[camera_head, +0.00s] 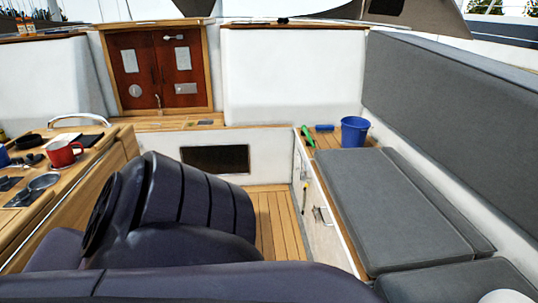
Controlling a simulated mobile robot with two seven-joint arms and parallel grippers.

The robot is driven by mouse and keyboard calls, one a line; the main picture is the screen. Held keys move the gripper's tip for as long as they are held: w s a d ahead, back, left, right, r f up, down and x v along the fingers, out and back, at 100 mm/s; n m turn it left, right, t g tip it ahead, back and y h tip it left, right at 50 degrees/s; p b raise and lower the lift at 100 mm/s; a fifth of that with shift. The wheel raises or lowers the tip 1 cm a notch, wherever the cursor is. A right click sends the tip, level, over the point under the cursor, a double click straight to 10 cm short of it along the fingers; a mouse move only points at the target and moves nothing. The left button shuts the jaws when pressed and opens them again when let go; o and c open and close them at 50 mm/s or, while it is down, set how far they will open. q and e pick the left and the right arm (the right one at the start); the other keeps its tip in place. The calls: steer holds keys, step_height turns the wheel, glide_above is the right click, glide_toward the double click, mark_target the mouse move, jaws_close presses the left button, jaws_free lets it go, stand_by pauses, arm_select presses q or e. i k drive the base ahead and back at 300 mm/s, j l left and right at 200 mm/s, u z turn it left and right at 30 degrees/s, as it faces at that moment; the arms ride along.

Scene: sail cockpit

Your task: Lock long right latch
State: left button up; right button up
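A long silver latch (174,37) lies roughly level near the top of the right red-brown cabin door (197,68). A smaller metal fitting (158,101) stands low where the two doors meet. A further metal fitting (318,214) is on the white front of the right-hand locker (322,228). I cannot tell which of these is the long right latch, or whether any is locked. Both cabin doors look shut. Neither of my grippers is in view.
A dark padded shape (175,210) blocks the left foreground. Wooden floor (270,222) shows beyond it. Grey cushions (390,205) cover the right bench, with a blue bucket (355,132) and green tool (307,136) behind. A red mug (62,154) stands on the left counter (97,160).

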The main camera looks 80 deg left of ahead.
mark_target(304, 178)
steer(key=u, duration=2.2)
steer(key=i+j+z, duration=0.2)
steer(key=i, duration=0.25)
steer(key=i+j+z, duration=0.2)
steer(key=i+j, duration=0.25)
steer(key=i+j+z, duration=0.2)
steer(key=i+j, duration=0.2)
steer(key=i+j+z, duration=0.2)
steer(key=i+j, duration=0.2)
steer(key=i+j+z, duration=0.2)
steer(key=j, duration=0.4)
steer(key=i+j+z, duration=0.2)
steer(key=i+j, duration=0.2)
steer(key=j, duration=0.2)
steer(key=i+j+z, duration=0.1)
steer(key=j, duration=0.3)
steer(key=i+j+z, duration=0.1)
steer(key=j, duration=0.3)
steer(key=i+j+z, duration=0.1)
steer(key=j, duration=0.3)
steer(key=i+j+z, duration=0.15)
steer(key=j, duration=0.25)
